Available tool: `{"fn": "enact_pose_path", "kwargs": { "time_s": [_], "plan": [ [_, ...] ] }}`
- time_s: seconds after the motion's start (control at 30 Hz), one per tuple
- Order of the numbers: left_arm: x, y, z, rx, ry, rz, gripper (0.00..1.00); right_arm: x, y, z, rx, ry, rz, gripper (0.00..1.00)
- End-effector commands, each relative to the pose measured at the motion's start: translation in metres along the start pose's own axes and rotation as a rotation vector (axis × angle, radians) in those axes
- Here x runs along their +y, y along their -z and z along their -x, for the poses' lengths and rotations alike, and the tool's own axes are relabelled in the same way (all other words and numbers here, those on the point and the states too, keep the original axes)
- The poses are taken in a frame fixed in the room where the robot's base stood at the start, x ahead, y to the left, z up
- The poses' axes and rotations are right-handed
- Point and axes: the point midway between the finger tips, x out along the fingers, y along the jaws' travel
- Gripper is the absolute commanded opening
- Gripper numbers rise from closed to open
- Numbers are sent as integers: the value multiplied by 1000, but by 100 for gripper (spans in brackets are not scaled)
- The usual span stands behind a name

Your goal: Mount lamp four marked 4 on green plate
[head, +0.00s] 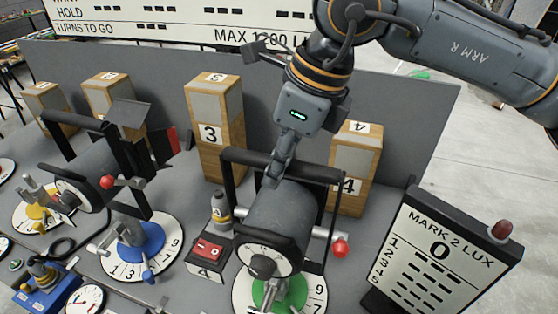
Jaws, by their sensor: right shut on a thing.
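A dark grey cylindrical lamp (287,222) in a black yoke frame hangs or stands at lower centre. A red ball knob (340,249) sits on its right side. I see no clear number on the lamp itself. The green plate (262,296), on a white numbered dial, is directly below the lamp and partly hidden by it. I cannot tell whether the lamp touches the plate. My right gripper (283,162) comes from above and is shut on the top bar of the lamp's frame. My left gripper is not in view.
A red switch box marked 4 (206,256) stands left of the lamp. A sign marked MARK 2 LUX (440,255) stands right. Wooden blocks marked 3 (212,165) and 4 (357,150) stand behind. Another lamp (90,180) and a blue plate (150,242) are left.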

Motion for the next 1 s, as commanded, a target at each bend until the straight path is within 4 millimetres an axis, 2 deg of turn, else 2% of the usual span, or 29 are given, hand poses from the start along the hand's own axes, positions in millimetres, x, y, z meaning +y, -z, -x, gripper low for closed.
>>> {"fn": "enact_pose_path", "kwargs": {
  "time_s": [0.63,0.67,0.77,0.8,1.0],
  "plan": [
    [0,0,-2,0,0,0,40,0,-1,0,-7,2,0,0],
    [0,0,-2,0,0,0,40,0,-1,0,-7,2,0,22],
    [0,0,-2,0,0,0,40,0,-1,0,-6,2,0,42],
    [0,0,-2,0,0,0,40,0,-1,0,-5,2,0,46],
    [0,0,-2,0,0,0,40,0,0,-1,-2,1,0,46]
  ]
}}
